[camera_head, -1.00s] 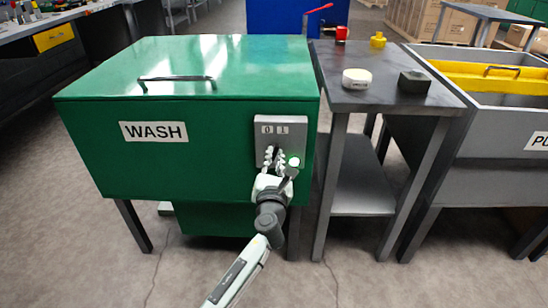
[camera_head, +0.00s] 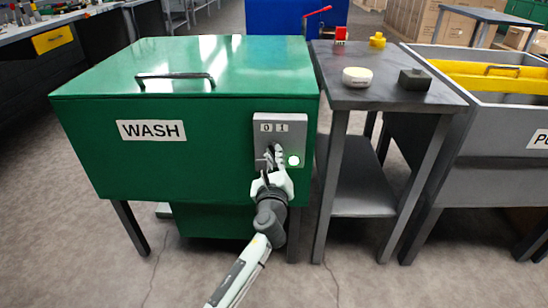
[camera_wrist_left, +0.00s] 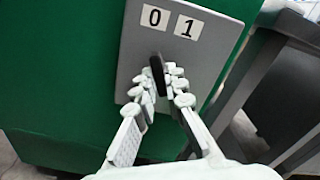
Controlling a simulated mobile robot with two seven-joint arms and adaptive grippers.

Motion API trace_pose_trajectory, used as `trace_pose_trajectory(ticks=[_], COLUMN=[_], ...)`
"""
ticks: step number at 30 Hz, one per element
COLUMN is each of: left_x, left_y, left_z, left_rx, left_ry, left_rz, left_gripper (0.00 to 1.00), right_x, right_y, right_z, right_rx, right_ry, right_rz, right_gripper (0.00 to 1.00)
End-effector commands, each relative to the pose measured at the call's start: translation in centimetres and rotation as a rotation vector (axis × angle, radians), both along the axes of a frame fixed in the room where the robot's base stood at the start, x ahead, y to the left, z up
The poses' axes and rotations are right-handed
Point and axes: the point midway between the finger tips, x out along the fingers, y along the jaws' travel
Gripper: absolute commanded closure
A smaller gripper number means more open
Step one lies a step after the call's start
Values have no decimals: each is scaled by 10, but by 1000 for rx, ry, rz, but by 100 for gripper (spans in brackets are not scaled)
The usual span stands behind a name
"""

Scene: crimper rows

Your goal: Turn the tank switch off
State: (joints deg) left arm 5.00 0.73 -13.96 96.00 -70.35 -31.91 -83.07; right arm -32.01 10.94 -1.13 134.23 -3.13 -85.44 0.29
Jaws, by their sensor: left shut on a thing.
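The green wash tank (camera_head: 90,150) stands at the left with a WASH label on its front. Its grey switch panel (camera_head: 262,134) carries the marks 0 and 1, with a pale lit lamp (camera_head: 293,160) at the right. The tank switch is a dark lever (camera_wrist_left: 158,70) below the marks; in the left wrist view its upper end points near the 0. My left gripper (camera_head: 274,156) is at the panel. In the left wrist view its fingers (camera_wrist_left: 160,88) are closed around the lever from both sides, partly hiding it. My right gripper is not in view.
A grey side table (camera_head: 385,97) right of the tank holds a white round object (camera_head: 357,77), a dark block (camera_head: 415,80), a red item (camera_head: 340,35) and a yellow one (camera_head: 377,40). A grey basin (camera_head: 490,140) stands further right. Floor in front is clear.

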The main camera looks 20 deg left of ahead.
Motion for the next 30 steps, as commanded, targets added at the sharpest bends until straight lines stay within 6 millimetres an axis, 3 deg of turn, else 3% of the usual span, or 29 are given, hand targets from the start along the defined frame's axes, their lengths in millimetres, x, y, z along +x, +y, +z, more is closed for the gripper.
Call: trace_pose_trajectory(ticks=[20, 21, 25, 30], left_x=[1, 1, 1, 0], left_y=[1, 1, 1, 0], left_z=[3, 3, 2, 1], left_rx=[-58, -58, -57, -56], left_ry=[-21, -21, -20, -18], left_rz=[1, 1, 1, 0], left_gripper=[100, 84, 68, 68], right_x=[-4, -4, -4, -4], right_y=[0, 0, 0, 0], right_z=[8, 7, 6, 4], right_rx=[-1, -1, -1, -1], right_ry=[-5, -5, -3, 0], right_rz=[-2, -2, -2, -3], right_gripper=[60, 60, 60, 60])
